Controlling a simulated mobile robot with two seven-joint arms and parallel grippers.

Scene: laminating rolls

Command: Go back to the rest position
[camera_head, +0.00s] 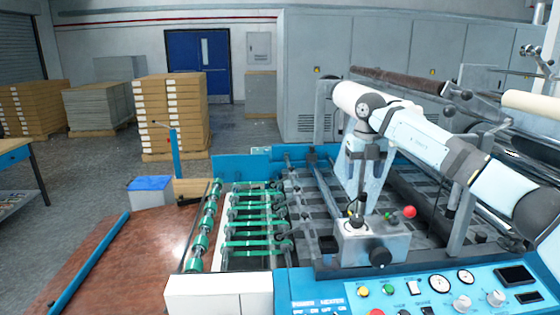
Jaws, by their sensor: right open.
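My right arm comes in from the right over the laminating machine (258,163) and bends downward at its far end. My right gripper (356,212) points down just above or behind a grey metal block (372,245) with a red knob. Its jaws are open, small in the picture, and I see nothing held in them. I cannot tell whether the fingers touch the block. My left gripper and left arm are out of view.
A blue control panel (440,296) with knobs and gauges lies in front. A dark roll (398,79) and a white roll (532,104) are behind my right arm. Green-banded rollers (250,225) and a brown board (120,260) lie left.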

